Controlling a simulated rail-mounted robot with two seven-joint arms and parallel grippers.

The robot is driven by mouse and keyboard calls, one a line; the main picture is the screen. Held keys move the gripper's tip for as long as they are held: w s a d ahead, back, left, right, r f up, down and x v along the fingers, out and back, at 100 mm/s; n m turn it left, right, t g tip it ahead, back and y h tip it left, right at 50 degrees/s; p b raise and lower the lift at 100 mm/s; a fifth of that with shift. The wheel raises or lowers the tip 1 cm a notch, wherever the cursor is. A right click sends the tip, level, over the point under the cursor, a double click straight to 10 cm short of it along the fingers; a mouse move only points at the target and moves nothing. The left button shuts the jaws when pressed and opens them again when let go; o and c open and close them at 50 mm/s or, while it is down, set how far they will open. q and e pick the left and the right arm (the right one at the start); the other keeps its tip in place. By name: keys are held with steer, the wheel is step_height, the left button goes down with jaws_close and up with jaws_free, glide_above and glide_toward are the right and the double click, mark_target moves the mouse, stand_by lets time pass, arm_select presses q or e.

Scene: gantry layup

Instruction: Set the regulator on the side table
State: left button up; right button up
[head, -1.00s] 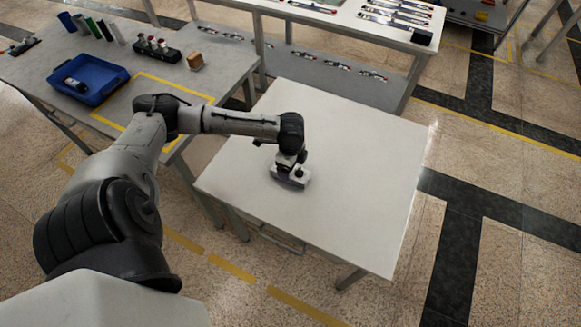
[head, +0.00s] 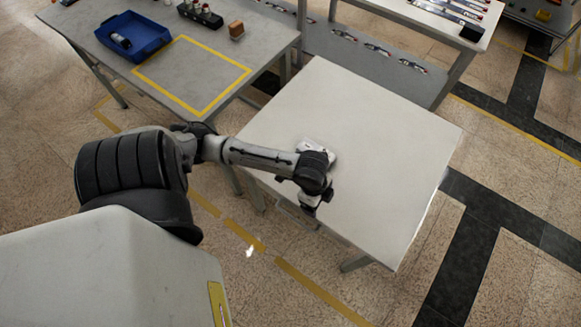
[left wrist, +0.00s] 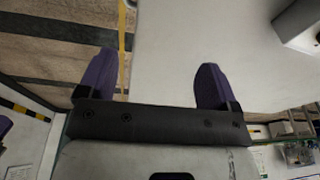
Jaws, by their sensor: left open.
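The regulator, a small pale grey block (head: 317,146), rests on the white side table (head: 385,130), partly hidden behind my left wrist. A grey box-shaped part of it also shows at the upper right of the left wrist view (left wrist: 299,27). My left gripper (head: 309,206) is near the table's near edge, in front of the regulator and apart from it. In the left wrist view its two purple fingers (left wrist: 155,78) are spread wide with nothing between them.
A grey workbench (head: 115,70) at the left bears a blue tray (head: 150,45) with a dark item in it, a yellow-taped square (head: 190,75) and a brown block (head: 236,30). A shelf rack stands behind. Most of the side table is bare.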

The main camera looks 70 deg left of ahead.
arm_select(q)
steer(key=s+d+n+t, duration=0.1)
steer(key=s+d+n, duration=0.1)
steer(key=s+n, duration=0.2)
steer(key=s+d+r+n+y, duration=0.1)
steer(key=s+d+n, duration=0.2)
steer(key=s, duration=0.3)
steer(key=shift+s+d+r+n+t, duration=0.3)
steer(key=shift+d+n+t, duration=0.1)
steer(key=shift+n, duration=0.1)
